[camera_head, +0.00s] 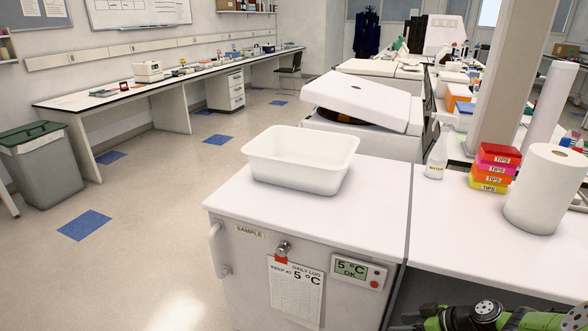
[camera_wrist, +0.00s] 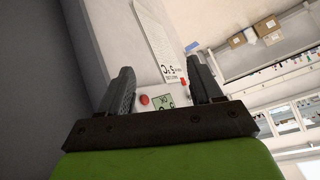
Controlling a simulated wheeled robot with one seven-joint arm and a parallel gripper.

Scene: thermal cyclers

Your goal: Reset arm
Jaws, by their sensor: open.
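My gripper (camera_wrist: 165,92) shows in the wrist view, with its two dark fingers apart and nothing between them. Beyond the fingers are the fridge's small green display (camera_wrist: 165,100) and a paper log sheet (camera_wrist: 155,40). In the head view, part of my green arm shows at the bottom right corner; the gripper itself is not seen there. The white sample fridge (camera_head: 240,275) stands in front, its door shut, with a display (camera_head: 352,269) reading 5 °C OK.
A white tub (camera_head: 300,178) stands on the fridge top. To the right, a counter (camera_head: 470,235) holds a paper roll (camera_head: 545,190), stacked tips boxes (camera_head: 494,169) and a bottle (camera_head: 437,158). A machine with a raised lid (camera_head: 360,98) stands behind. The floor at left is clear near the fridge.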

